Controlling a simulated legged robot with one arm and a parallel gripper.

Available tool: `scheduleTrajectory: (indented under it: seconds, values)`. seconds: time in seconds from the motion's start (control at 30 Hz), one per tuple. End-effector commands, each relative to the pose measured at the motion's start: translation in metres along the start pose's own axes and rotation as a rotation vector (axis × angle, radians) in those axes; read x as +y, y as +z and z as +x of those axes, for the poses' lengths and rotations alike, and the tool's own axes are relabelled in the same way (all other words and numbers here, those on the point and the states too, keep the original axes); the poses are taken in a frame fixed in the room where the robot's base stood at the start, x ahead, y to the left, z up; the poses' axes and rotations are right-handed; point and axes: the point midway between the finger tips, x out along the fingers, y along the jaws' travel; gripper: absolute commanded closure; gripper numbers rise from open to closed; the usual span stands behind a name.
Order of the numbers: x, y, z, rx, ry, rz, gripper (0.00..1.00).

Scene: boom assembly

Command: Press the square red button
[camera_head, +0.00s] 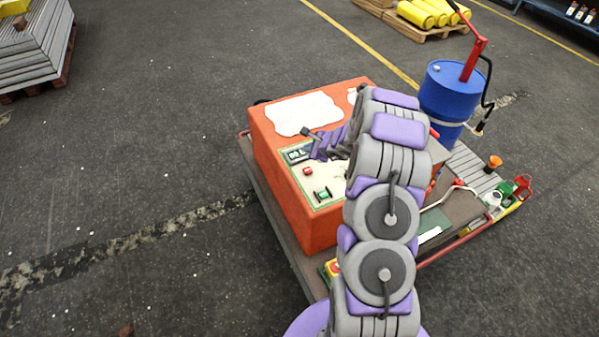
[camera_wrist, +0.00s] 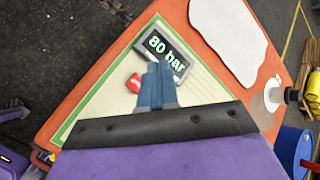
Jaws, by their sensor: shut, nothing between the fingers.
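The square red button (camera_head: 308,171) sits on the cream, green-bordered panel on top of the orange box (camera_head: 283,178). In the wrist view the red button (camera_wrist: 134,83) shows just left of my fingers, partly covered by them. My gripper (camera_wrist: 159,68) is shut and empty, its two blue fingers side by side over the panel, tips overlapping the lower edge of the display (camera_wrist: 163,50) reading "80 bar". In the head view my gripper (camera_head: 317,151) is beside the display, up and right of the button. Contact with the panel cannot be told.
A green control (camera_head: 322,195) is below the red button. A white patch (camera_head: 302,113) covers part of the box top. A blue barrel (camera_head: 449,98) with a red pump handle stands at the right.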

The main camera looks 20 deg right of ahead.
Motion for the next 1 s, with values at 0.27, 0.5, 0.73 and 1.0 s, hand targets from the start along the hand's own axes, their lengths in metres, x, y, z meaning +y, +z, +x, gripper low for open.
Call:
scheduleTrajectory:
  seconds: [0.27,0.5,0.73,1.0]
  values:
    - [0.004,0.012,0.001,0.008,-0.005,-0.011,1.00]
    - [0.015,0.008,0.013,0.013,-0.005,-0.015,1.00]
    - [0.026,-0.019,0.034,0.003,-0.003,-0.007,1.00]
    - [0.043,-0.030,0.056,0.005,-0.005,-0.011,1.00]
